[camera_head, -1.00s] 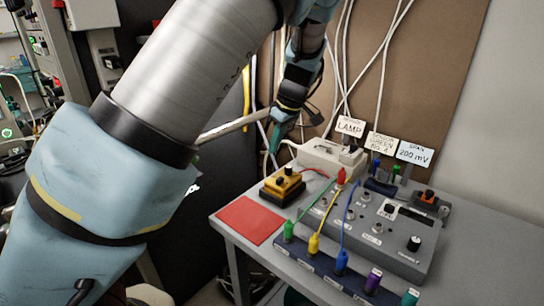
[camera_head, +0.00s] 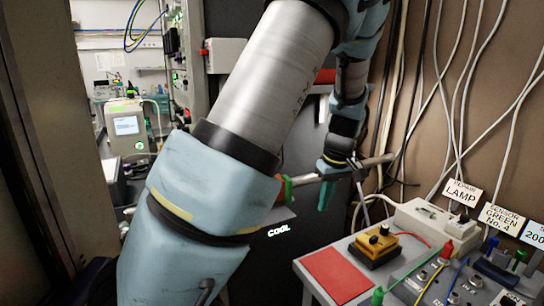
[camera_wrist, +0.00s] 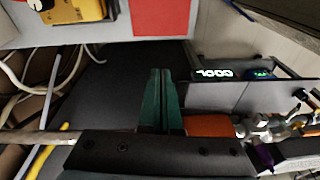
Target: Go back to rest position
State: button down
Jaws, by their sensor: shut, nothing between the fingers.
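My gripper (camera_head: 326,193) hangs from my arm in the middle of the head view, pointing down, left of the grey table. Its green fingers are closed together with nothing between them. In the wrist view my gripper (camera_wrist: 160,82) shows the same two green fingers pressed side by side over a dark floor area. My gripper is apart from the table and from the things on it.
A dark unit lit "COOL" (camera_head: 278,231) stands behind my arm. A horizontal pipe (camera_head: 374,161) runs close behind my gripper.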

jog(key=s+a+m, duration=0.1)
jog(key=s+a, duration=0.2)
jog(key=a, duration=0.4)
jog(key=s+a+r+m+h, duration=0.1)
jog(key=s+a+m, duration=0.1)
jog(key=s+a, duration=0.2)
jog(key=s+a+m, duration=0.2)
jog(key=s+a, duration=0.2)
jog(key=a, duration=0.6)
jog(key=shift+a+r, duration=0.25)
jog(key=shift+r, duration=0.1)
jog(key=c, duration=1.6)
grip_release()
